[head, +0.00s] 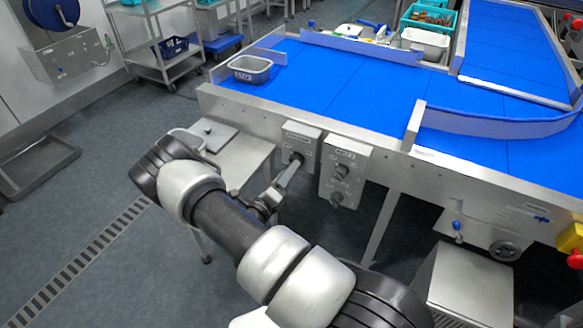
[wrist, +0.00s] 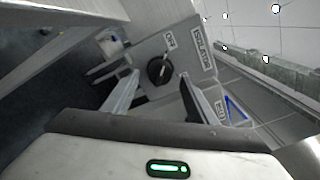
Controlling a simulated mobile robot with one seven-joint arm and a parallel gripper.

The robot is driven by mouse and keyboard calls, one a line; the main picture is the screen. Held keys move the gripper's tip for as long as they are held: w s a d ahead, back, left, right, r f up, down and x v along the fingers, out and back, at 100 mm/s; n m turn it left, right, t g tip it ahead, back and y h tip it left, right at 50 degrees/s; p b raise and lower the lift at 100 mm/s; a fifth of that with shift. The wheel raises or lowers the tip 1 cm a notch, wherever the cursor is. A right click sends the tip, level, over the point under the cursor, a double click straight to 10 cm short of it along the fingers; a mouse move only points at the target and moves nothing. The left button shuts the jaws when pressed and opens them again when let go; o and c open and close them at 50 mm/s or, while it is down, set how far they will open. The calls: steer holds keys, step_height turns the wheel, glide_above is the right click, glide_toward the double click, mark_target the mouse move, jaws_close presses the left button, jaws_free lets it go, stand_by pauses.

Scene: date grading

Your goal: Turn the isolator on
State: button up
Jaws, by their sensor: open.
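The isolator (head: 300,137) is a small grey box on the front of the blue-belted table, left of a second control box. In the wrist view its plate (wrist: 190,65) carries the label ISOLATOR and a round black knob (wrist: 160,70) with a pale mark line. My gripper (head: 289,174) is open in front of the isolator. In the wrist view its two fingers stand apart with the knob showing between them. I cannot tell whether they touch it. The knob is partly hidden in the head view.
The second control box (head: 345,172) with two knobs is close on the right. A steel side table (head: 236,160) lies below and left of the isolator. A grey tub (head: 250,68) stands on the blue belt (head: 335,85). A red and yellow stop button (head: 574,250) is far right.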

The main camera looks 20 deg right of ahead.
steer(key=shift+x, duration=1.65)
steer(key=c, duration=1.1)
steer(key=shift+o, duration=0.2)
steer(key=shift+m, duration=0.3)
steer(key=m, duration=1.7)
steer(key=shift+m, duration=0.3)
